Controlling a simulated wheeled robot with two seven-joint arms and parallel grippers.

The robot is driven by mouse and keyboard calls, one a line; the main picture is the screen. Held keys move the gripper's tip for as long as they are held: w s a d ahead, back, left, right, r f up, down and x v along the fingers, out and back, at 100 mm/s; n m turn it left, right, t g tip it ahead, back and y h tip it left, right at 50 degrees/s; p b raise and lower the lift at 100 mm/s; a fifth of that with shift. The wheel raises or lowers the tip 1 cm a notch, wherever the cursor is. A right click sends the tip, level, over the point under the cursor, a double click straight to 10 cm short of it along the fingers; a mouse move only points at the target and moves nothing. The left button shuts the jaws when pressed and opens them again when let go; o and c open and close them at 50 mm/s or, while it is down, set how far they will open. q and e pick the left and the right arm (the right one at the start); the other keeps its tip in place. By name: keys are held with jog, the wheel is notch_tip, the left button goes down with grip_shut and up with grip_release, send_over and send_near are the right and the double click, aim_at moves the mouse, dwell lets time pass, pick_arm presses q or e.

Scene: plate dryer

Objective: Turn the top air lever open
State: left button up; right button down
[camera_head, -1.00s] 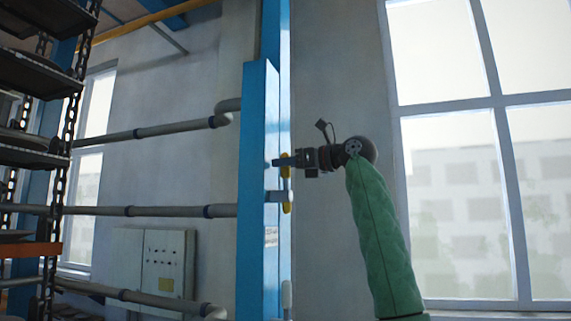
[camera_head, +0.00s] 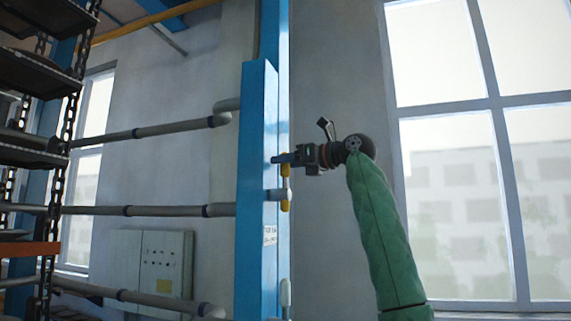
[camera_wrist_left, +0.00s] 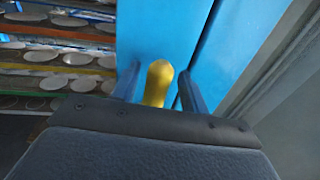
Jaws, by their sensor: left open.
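The yellow air lever (camera_head: 285,205) stands roughly upright on the right side of the blue column (camera_head: 257,200), at a grey pipe fitting (camera_head: 277,195). My left gripper (camera_head: 277,159) is at the upper end of the lever, pointing at the column, and hides part of it. In the left wrist view the rounded yellow lever end (camera_wrist_left: 158,84) sits between the two open fingers (camera_wrist_left: 160,72), with a visible gap on each side. The lever's lower part is hidden in the wrist view. My right gripper is not in view.
Grey pipes (camera_head: 150,211) run along the wall left of the column. Racks with plates (camera_head: 35,75) and chains stand at far left. A window (camera_head: 455,180) is on the right. Another pale handle (camera_head: 285,292) is lower on the column.

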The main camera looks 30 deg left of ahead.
pick_arm(q)
jog(key=d+b, duration=0.4)
jog(key=d, duration=0.3)
jog(key=shift+w+d, duration=0.2)
jog(key=shift+w, duration=0.15)
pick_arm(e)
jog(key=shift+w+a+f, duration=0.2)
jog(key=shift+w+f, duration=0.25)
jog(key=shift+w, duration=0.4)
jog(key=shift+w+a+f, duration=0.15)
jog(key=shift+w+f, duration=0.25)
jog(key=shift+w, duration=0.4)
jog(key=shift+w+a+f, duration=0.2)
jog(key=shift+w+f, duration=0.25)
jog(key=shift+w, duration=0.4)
pick_arm(q)
jog(key=shift+r, duration=0.15)
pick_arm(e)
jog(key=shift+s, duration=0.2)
